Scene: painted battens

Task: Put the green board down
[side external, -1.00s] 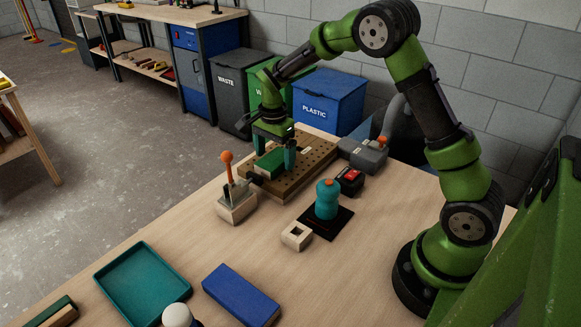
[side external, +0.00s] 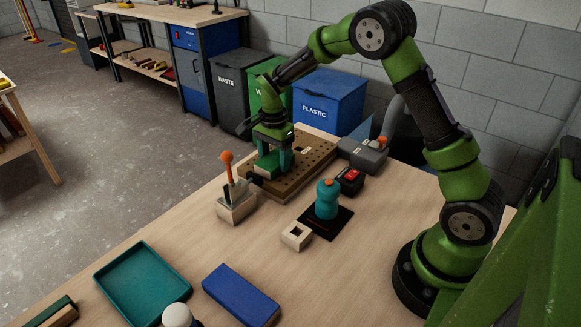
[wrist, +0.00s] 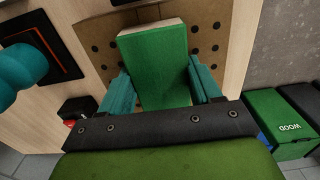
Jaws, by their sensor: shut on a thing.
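The green board (side external: 265,168) is a flat block with a pale end face, at the left end of the brown perforated plate (side external: 312,160). My gripper (side external: 273,160) is over it, pointing down, with its teal fingers low at the board's sides. In the wrist view the board (wrist: 155,65) lies between the two fingers of my gripper (wrist: 160,82), which is shut on it. The board's underside is hidden, so I cannot tell whether it touches the plate.
An orange-handled lever (side external: 235,200) stands close to the left of the plate. A teal knob on a black base (side external: 327,202), a red-button box (side external: 350,181) and a grey device (side external: 364,154) are to the right. A teal tray (side external: 143,284) and blue block (side external: 240,295) lie in front.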

